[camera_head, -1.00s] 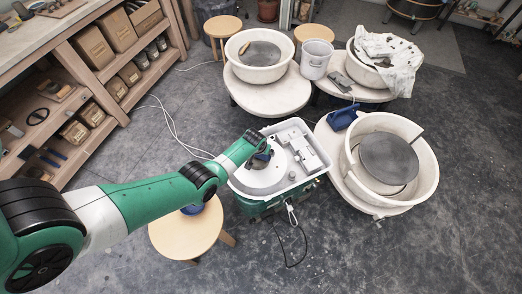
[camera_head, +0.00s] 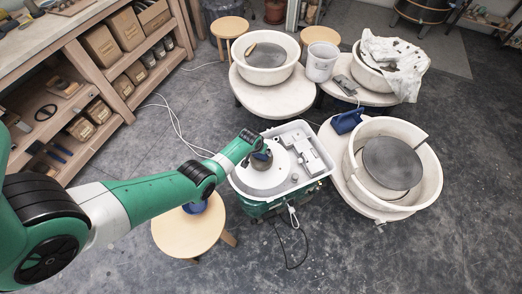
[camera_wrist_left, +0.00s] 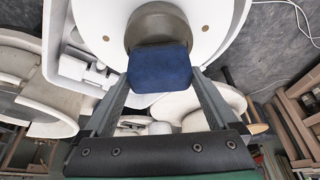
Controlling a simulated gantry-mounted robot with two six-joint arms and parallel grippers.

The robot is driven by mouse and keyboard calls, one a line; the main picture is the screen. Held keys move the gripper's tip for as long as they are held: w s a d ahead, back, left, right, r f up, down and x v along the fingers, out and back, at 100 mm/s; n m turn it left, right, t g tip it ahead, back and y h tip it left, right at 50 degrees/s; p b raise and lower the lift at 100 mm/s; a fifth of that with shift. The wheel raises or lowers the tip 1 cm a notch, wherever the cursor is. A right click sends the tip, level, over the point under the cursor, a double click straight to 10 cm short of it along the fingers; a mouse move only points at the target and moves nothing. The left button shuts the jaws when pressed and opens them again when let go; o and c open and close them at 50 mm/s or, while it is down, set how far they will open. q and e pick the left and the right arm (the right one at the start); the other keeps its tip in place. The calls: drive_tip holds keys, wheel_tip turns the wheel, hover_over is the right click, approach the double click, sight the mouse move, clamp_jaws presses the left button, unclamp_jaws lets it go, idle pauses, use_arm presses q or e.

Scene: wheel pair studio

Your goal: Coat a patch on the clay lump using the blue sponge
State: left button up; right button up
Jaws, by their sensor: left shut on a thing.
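The blue sponge (camera_wrist_left: 160,68) is held between the fingertips of my left gripper (camera_wrist_left: 158,82) in the left wrist view. The grey-brown clay lump (camera_wrist_left: 156,24) sits directly beyond the sponge on the round white wheel head (camera_wrist_left: 100,22). The sponge overlaps the lump's edge in this view; I cannot tell if they touch. In the head view the clay lump (camera_head: 262,160) shows as a small dark shape beneath my left gripper (camera_head: 258,146), partly hidden by it. The sponge is hard to make out there. My right gripper is not in view.
The wheel's white tray (camera_head: 316,146) with a green base surrounds the lump. A round wooden stool (camera_head: 178,238) with a blue item (camera_head: 195,207) stands in front. A larger wheel (camera_head: 392,162) and a blue jug (camera_head: 348,121) are at right. Shelves line the left.

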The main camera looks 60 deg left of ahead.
use_arm(q)
drive_tip(key=shift+f+b, duration=0.55)
drive_tip(key=shift+b, duration=0.05)
drive_tip(key=shift+s, duration=0.1)
drive_tip(key=shift+s+a+f, duration=0.1)
drive_tip(key=shift+s+a, duration=0.7)
drive_tip(key=shift+a, duration=0.15)
drive_tip(key=shift+s+f, duration=0.1)
idle(0.8)
drive_tip(key=shift+w+d+r, duration=0.15)
drive_tip(key=shift+w+d, duration=0.65)
drive_tip(key=shift+w+d+r, duration=0.1)
drive_tip(key=shift+w+d, duration=0.7)
